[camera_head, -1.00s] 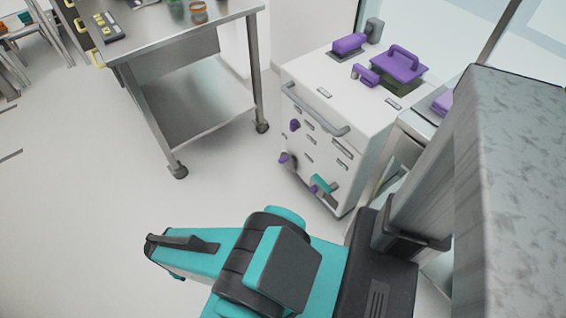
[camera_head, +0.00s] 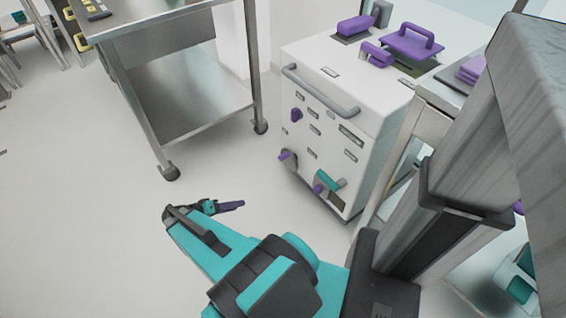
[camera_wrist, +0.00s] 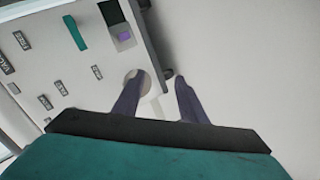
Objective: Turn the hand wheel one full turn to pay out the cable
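The white cabinet (camera_head: 318,110) has a grey round wheel with a purple knob (camera_head: 287,158) low on the left of its front, which I take for the hand wheel. A grey disc (camera_wrist: 146,88) near the cabinet's edge in the wrist view looks like the same wheel, partly covered by my left finger. My gripper (camera_head: 241,204) is to the left of and in front of the cabinet, pointing toward it. In the wrist view my gripper (camera_wrist: 159,77) has two dark purple fingers apart, with nothing between them. I see no contact with the wheel. No cable is visible.
A teal handle (camera_head: 329,180) and another purple knob (camera_head: 317,188) sit low right on the cabinet front. A grey bar handle (camera_head: 320,95) crosses its top. A steel table (camera_head: 190,105) on casters stands left. The floor between is clear.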

